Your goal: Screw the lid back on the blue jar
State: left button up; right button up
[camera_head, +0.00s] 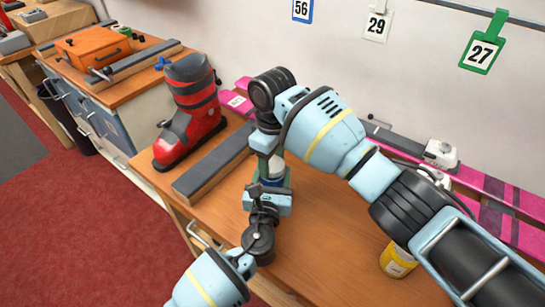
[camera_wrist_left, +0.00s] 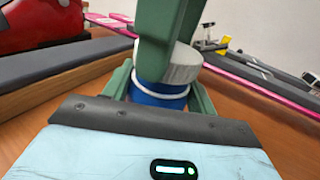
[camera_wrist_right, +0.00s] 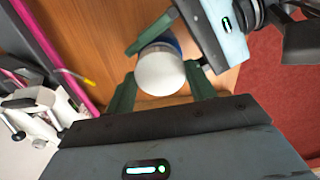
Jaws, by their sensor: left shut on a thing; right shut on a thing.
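The blue jar (camera_head: 272,181) stands upright just above or on the bench; its base is hidden. My left gripper (camera_wrist_left: 160,95) is shut around the jar's blue body (camera_wrist_left: 158,94), one green finger on each side. A white lid (camera_wrist_right: 160,72) sits over the jar's mouth, and it also shows in the left wrist view (camera_wrist_left: 182,64). A white ring shows between lid and blue body, so I cannot tell how far down the lid sits. My right gripper (camera_wrist_right: 162,90) comes from above and is shut on the lid.
A yellow can (camera_head: 397,261) stands on the bench at the right, near my right arm. A red ski boot (camera_head: 188,112) and a grey-topped wooden block (camera_head: 212,160) are at the left. Pink skis (camera_head: 500,190) lie along the wall. The front middle bench is clear.

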jog(key=shift+f, duration=0.3)
pick_arm(q)
grip_shut()
pick_arm(e)
jog(key=m, duration=1)
jog(key=shift+a, duration=0.1)
jog(key=m, duration=1.2)
jog(key=shift+m, duration=0.4)
jog(key=o, duration=1)
